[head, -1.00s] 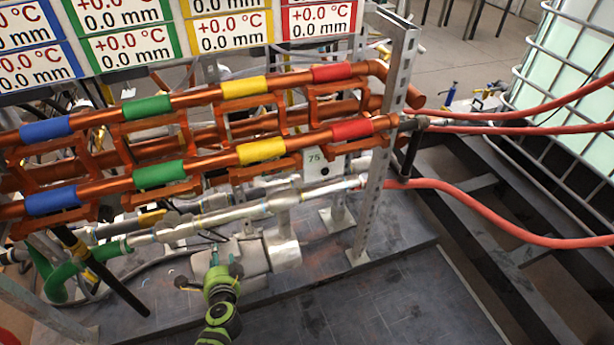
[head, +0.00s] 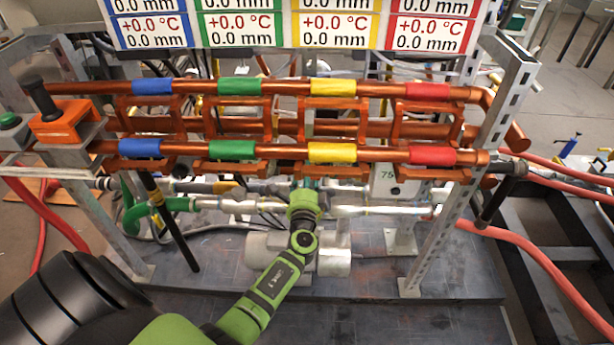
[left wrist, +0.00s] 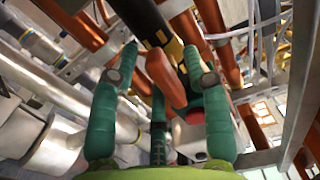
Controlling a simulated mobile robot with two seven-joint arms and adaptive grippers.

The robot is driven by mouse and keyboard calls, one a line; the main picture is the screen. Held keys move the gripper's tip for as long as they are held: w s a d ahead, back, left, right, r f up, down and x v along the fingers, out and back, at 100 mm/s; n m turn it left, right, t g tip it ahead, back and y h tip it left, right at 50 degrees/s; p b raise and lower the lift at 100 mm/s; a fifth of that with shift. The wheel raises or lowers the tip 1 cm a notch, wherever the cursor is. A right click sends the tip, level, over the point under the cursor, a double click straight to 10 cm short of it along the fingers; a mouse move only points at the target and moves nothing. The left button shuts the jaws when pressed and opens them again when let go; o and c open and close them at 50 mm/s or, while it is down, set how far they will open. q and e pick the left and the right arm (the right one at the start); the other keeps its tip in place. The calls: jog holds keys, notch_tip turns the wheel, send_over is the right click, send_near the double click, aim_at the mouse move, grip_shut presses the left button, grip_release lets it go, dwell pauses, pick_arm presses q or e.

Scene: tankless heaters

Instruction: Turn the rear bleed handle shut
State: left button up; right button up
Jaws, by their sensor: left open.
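An orange-red handle (left wrist: 165,78) shows in the left wrist view, beside a black fitting (left wrist: 143,20) with a yellow part. It looks like a bleed handle, but I cannot tell whether it is the rear one. My left gripper (left wrist: 161,58) is open, with green fingers on either side of the handle and no clear grip on it. In the head view my left gripper (head: 305,184) is just below the front copper pipe (head: 280,152), near the silver pipes. Its fingertips are mostly hidden there, and I cannot pick out the handle. My right gripper is not in view.
Copper pipes with coloured bands cross the frame above my gripper. A perforated steel post (head: 470,170) stands to the right. A silver motor-like cylinder (head: 335,262) lies below. Red hoses (head: 540,262) run at right. The dark base plate (head: 390,315) is clear in front.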

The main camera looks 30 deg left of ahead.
pick_arm(q)
grip_shut()
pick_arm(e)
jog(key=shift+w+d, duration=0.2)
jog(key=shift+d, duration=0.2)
